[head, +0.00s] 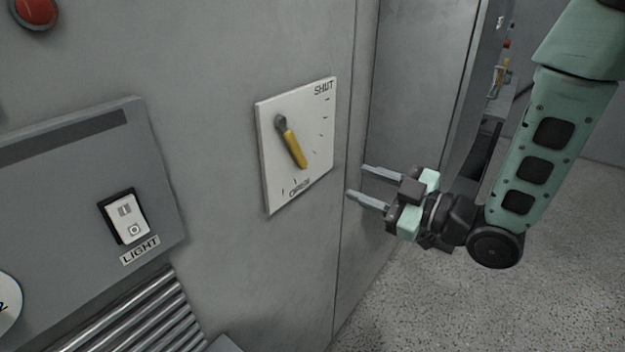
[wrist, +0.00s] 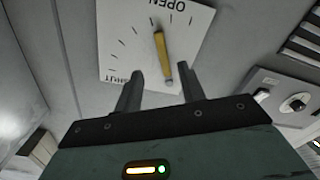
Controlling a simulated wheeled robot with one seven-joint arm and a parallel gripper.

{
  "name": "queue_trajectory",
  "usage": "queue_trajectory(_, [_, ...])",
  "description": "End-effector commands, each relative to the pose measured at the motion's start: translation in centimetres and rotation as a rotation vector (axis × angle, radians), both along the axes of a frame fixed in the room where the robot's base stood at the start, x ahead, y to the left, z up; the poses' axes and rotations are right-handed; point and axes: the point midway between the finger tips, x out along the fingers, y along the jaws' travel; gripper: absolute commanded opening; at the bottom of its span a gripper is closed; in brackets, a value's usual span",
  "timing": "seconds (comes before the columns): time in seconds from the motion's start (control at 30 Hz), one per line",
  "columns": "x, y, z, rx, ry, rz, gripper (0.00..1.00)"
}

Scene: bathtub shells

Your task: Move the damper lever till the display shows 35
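The damper lever (head: 291,144) is a yellow handle on a grey pivot, mounted on a white plate (head: 272,180) marked SHUT at the top and OPEN at the bottom. It points down and slightly right, nearer the OPEN end of the tick marks. In the wrist view the lever (wrist: 162,55) shows just beyond my fingers. My gripper (head: 357,182) is open and empty, to the right of the plate and apart from the lever. In the wrist view my gripper (wrist: 161,82) has a clear gap between its fingers. No display with a number is readable in either view.
A grey panel (head: 60,190) with a LIGHT switch (head: 124,217) is on the left of the wall. A red button (head: 36,12) is above it. Metal ribs (head: 140,315) and part of a round dial (head: 8,302) show lower left. Speckled floor (head: 430,310) is open at the lower right.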

Motion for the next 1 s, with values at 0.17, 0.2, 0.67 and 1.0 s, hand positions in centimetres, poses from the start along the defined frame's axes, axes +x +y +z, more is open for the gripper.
queue_trajectory(0.17, [0.1,0.4,-0.4,0.003,-0.003,-0.004,0.4])
queue_trajectory(0.2, [0.2,0.6,-0.2,0.003,-0.002,-0.004,0.4])
queue_trajectory(0.67, [5.6,7.6,0.4,0.003,0.001,-0.001,0.4])
queue_trajectory(1.0, [7.2,9.6,0.1,0.003,0.002,-0.004,0.4])
